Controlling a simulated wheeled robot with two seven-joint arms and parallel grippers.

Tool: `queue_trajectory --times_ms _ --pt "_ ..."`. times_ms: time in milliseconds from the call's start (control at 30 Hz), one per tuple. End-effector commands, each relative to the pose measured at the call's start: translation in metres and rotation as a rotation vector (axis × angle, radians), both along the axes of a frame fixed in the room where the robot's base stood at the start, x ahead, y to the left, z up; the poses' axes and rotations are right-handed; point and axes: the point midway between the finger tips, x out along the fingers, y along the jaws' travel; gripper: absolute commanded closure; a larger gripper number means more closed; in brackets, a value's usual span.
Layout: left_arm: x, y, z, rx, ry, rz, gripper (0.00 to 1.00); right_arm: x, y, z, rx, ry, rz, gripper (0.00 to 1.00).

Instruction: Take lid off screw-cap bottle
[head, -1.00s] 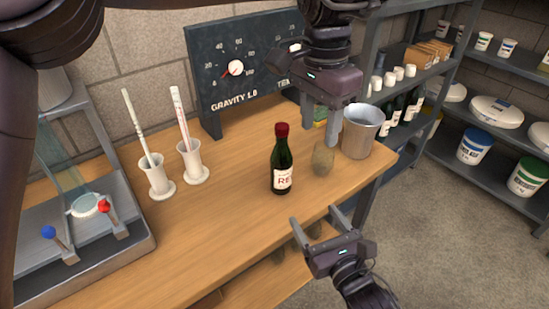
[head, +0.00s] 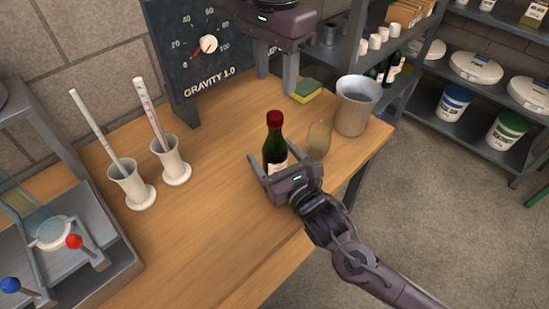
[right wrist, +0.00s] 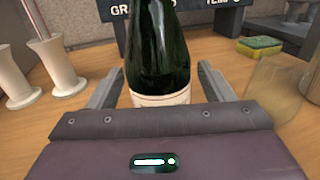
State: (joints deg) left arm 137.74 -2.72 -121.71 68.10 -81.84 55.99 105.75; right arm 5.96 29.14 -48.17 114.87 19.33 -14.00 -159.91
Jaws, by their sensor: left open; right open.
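The screw-cap bottle (head: 275,145) is dark green with a red cap (head: 274,118) and a pale label, upright on the wooden bench. My right gripper (head: 275,160) is open, its two fingers on either side of the bottle's lower body. In the right wrist view the bottle (right wrist: 158,55) rises between the fingers, with a gap visible at each side; its cap is out of frame. My left gripper (head: 276,82) is open, above and behind the bottle, apart from it, fingers pointing down. Part of the bottle's label is hidden behind my right gripper.
A clear glass (head: 318,140) stands just right of the bottle, with a metal pot (head: 355,105) beyond it. A sponge (head: 306,90) lies behind. Two white cylinders (head: 130,185) holding rods stand left. A gauge board (head: 200,60) is at the back.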

Motion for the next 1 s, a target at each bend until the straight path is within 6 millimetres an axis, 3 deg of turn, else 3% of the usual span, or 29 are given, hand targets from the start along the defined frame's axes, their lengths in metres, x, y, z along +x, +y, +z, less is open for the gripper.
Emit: queue_trajectory --times_ms 167,467,1000 --pt "0.0001 0.0 0.0 0.0 0.0 0.0 0.54 0.0113 0.0066 0.0005 0.0 0.0 0.0 0.26" --pt "0.0001 0.0 0.0 0.0 0.0 0.0 0.54 0.0127 0.0072 0.0 -0.001 0.001 0.0 0.27" --pt "0.0001 0.0 0.0 0.0 0.0 -0.001 0.54 0.0125 0.007 0.0001 0.0 0.0 0.0 0.98"
